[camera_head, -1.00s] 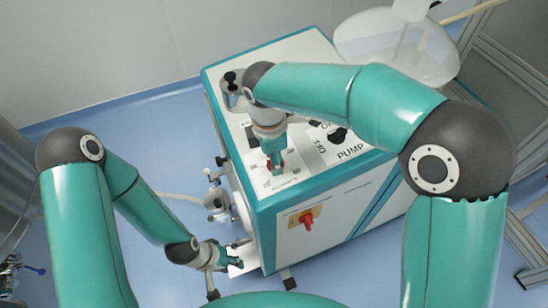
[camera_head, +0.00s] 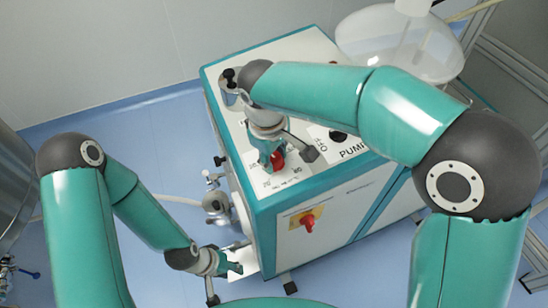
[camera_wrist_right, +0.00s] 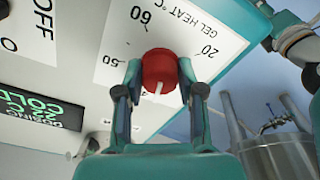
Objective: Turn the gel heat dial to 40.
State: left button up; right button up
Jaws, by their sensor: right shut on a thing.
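The gel heat dial is a red round knob (camera_wrist_right: 160,72) on a white scale panel, with a white line on its face. In the right wrist view that line points down, toward my gripper's palm. My right gripper (camera_wrist_right: 160,84) is shut on the knob, one finger on each side. In the head view the knob (camera_head: 278,160) shows beside my right gripper (camera_head: 271,161). My left gripper (camera_head: 232,264) is low beside the machine, its jaws unclear.
The white and teal machine (camera_head: 262,235) has a red switch on a yellow plate (camera_head: 308,221) on its front. A black PUMP knob (camera_head: 338,136) is right of my right gripper. A green digital display (camera_wrist_right: 35,110) is at left in the wrist view. Blue floor is open at left.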

jog(key=shift+a+m+b, duration=0.1)
jog(key=shift+m+b, duration=0.2)
jog(key=shift+m, duration=1)
jog(key=o, duration=1.1)
jog(key=shift+o, duration=0.2)
jog(key=shift+r, duration=0.15)
notch_tip(320, 180, up, 12)
jog(key=s+a, duration=0.1)
jog(key=shift+s+f, duration=0.2)
jog(key=shift+f, duration=0.05)
